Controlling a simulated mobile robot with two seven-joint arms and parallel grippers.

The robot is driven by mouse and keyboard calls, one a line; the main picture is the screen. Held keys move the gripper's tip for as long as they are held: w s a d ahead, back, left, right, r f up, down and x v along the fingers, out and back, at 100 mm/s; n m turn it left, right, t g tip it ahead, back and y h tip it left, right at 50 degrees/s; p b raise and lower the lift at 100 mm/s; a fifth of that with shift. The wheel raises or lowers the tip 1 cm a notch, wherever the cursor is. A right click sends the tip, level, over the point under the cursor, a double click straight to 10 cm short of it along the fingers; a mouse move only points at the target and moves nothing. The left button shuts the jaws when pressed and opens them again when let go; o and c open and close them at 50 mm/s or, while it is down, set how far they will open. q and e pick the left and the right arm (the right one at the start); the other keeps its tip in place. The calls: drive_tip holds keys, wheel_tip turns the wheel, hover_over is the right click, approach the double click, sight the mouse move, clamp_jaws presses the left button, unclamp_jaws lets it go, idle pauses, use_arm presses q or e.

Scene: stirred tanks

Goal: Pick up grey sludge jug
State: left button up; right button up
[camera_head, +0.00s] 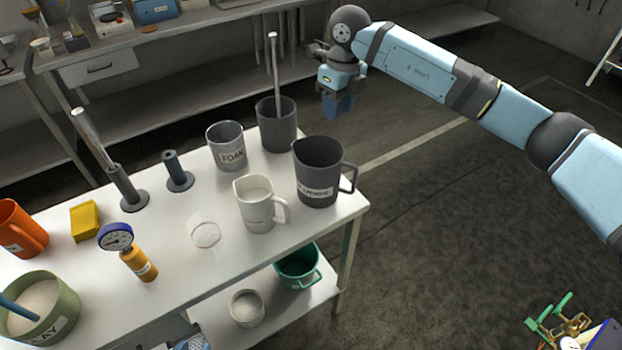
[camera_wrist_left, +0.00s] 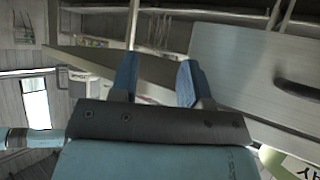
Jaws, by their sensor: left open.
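A dark grey jug (camera_head: 320,180) with a handle on its right side stands upright at the near right corner of the white table. Its white label is too small to read surely. My right gripper (camera_head: 338,112) hangs in the air behind and above it, apart from it, with blue fingers pointing down; whether they are parted does not show. My left gripper (camera_wrist_left: 157,80) shows only in the left wrist view, with its two blue fingers apart and nothing between them. The grey jug cannot be made out in that view.
A green pot (camera_head: 298,270) sits on the lower shelf.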

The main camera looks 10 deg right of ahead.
sight(335, 147)
drive_tip(key=shift+h, duration=0.4)
drive_tip(key=f, duration=0.4)
drive_tip(key=f+p, duration=0.1)
drive_tip(key=f, duration=0.3)
drive_tip(key=f+p, duration=0.1)
drive_tip(key=f, duration=0.3)
drive_tip(key=shift+w+d, duration=0.15)
drive_tip(key=shift+w, duration=0.15)
drive_tip(key=shift+f, duration=0.4)
clamp_jaws()
drive_tip(key=shift+r, duration=0.1)
